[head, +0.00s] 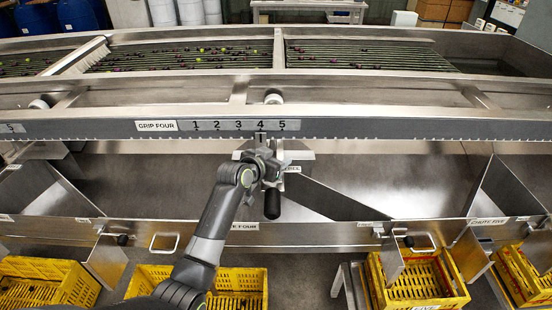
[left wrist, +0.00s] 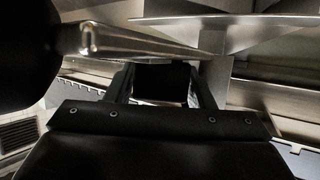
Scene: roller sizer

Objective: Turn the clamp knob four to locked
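The clamp of grip four (head: 290,157) sits on the rail under the scale, in line with the mark 4. A black handle (head: 272,205) hangs below it. My left gripper (head: 265,158) is at the clamp, and my wrist hides most of it, including the knob in the head view. In the left wrist view a dark block (left wrist: 162,83), perhaps the clamp knob, sits between my two fingers. Whether they press on it is too dark to tell. A large black round shape with a metal rod (left wrist: 90,38) fills the upper left there. My right gripper is not in view.
The scale plate marked GRIP FOUR (head: 157,126) runs along the toothed rail. Metal chutes with slanted dividers (head: 335,200) lie below. Yellow crates (head: 420,285) stand along the front. Rollers with small fruit (head: 190,57) lie behind the rail.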

